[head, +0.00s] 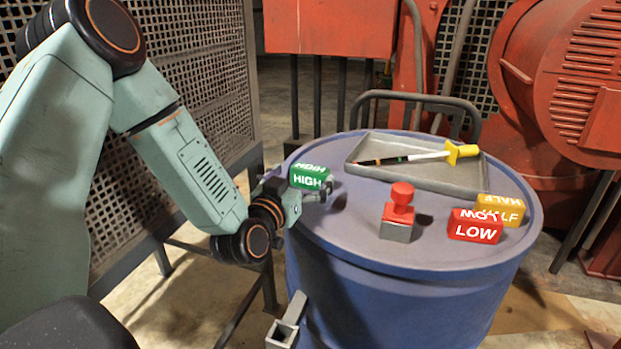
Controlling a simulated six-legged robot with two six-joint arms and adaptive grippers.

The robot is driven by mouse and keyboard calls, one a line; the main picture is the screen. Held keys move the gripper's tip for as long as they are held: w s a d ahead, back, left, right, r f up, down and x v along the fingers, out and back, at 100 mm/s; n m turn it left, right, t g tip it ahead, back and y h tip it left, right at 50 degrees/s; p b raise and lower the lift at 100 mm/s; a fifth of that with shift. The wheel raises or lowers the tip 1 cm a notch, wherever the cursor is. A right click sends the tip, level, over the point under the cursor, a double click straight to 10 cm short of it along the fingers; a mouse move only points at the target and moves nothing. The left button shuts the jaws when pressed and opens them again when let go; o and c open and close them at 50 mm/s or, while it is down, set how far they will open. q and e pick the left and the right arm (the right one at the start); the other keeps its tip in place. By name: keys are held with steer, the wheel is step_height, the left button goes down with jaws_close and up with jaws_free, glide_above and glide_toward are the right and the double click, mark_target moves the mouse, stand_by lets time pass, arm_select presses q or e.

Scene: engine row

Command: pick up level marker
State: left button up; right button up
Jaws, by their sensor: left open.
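The green HIGH marker (311,177) is a small block near the left side of the blue drum top (345,232). My left gripper (303,191) is open, low at the drum's left edge, with its fingers close beside the green marker. I cannot tell whether they touch it, and the marker's lower part is partly hidden. The red LOW marker (475,227) and the yellow HALF marker (506,208) stand close together at the right of the drum top, the red one in front. My right gripper is not in view.
A grey tray (483,183) at the back of the drum top holds a dipstick (430,156) with a yellow handle. A red-topped grey block (398,213) stands mid-top. A mesh guard (205,75) is behind my left arm. The front of the drum top is clear.

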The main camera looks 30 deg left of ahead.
arm_select(q)
steer(key=shift+w, duration=0.85)
steer(key=shift+w, duration=0.1)
steer(key=c, duration=1.1)
steer(key=shift+r, duration=0.1)
step_height(320, 180, up, 10)
steer(key=shift+a+f+p, duration=0.1)
steer(key=shift+p, duration=0.85)
